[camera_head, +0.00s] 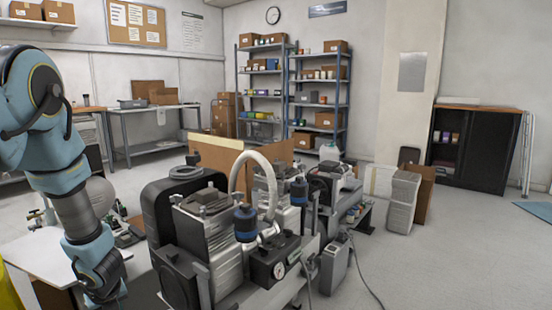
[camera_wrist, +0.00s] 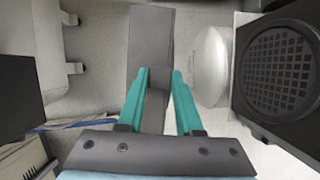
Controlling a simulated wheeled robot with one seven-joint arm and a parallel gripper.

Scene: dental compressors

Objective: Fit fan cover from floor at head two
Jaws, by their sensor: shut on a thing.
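My gripper (camera_wrist: 160,75) shows in the wrist view with its two teal fingers closed on a dark grey, flat-sided piece (camera_wrist: 151,35). This piece looks to be the fan cover, seen nearly edge-on; its face is hidden. It reaches beyond the fingertips. In the head view, my wrist is low at the left, and the gripper and held piece cannot be made out. The compressor (camera_head: 222,240) stands right of my arm, with several heads in a row. A black housing with a round grille (camera_wrist: 284,70) is at the right of the wrist view, apart from my fingers.
A white rounded tank (camera_wrist: 212,67) lies between the held piece and the grille. A white table (camera_head: 45,255) is by my arm. Shelves (camera_head: 315,95) stand behind.

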